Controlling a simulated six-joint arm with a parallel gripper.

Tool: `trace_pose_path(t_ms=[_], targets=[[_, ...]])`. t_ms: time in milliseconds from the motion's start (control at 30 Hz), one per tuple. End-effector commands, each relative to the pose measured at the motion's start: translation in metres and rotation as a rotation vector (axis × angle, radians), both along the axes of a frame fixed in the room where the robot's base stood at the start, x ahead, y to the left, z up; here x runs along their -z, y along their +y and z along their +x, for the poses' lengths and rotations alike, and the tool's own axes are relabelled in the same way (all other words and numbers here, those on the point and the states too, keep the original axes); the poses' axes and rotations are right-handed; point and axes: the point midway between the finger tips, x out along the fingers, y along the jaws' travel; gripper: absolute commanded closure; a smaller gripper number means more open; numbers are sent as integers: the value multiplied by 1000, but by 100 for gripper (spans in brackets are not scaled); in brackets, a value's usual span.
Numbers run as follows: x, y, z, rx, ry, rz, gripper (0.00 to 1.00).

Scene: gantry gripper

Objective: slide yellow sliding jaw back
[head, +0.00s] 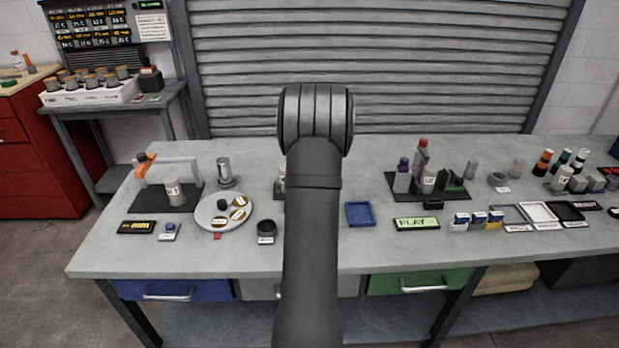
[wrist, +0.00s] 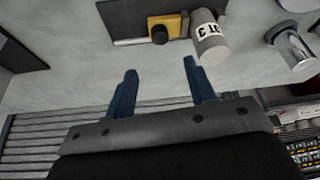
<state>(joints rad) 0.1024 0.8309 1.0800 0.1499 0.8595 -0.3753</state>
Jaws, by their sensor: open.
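The yellow sliding jaw (wrist: 170,23), a yellow block with a round black knob on its front, shows at the top of the wrist view. It sits at a dark plate (wrist: 128,22). A grey cylinder (wrist: 210,45) with a white label stands close at its right in that view. My gripper (wrist: 158,68) is open and empty, with its two blue fingers apart. The fingertips point toward the yellow jaw, with a clear gap between. In the head view my arm hides the yellow jaw and my gripper.
A metal cup-like part (wrist: 292,52) stands at the right of the wrist view; it also shows in the head view (head: 224,173). A round plate (head: 205,221) lies left of my arm. A blue tray (head: 361,214) lies right of it.

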Motion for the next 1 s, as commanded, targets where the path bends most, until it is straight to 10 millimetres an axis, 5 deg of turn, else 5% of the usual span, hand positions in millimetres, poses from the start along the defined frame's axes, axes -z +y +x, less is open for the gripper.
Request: trace_pose_path(t_ms=[500,1000], targets=[[92,8,37,-1,1,-1,50],[106,9,43,0,0,-1,50]])
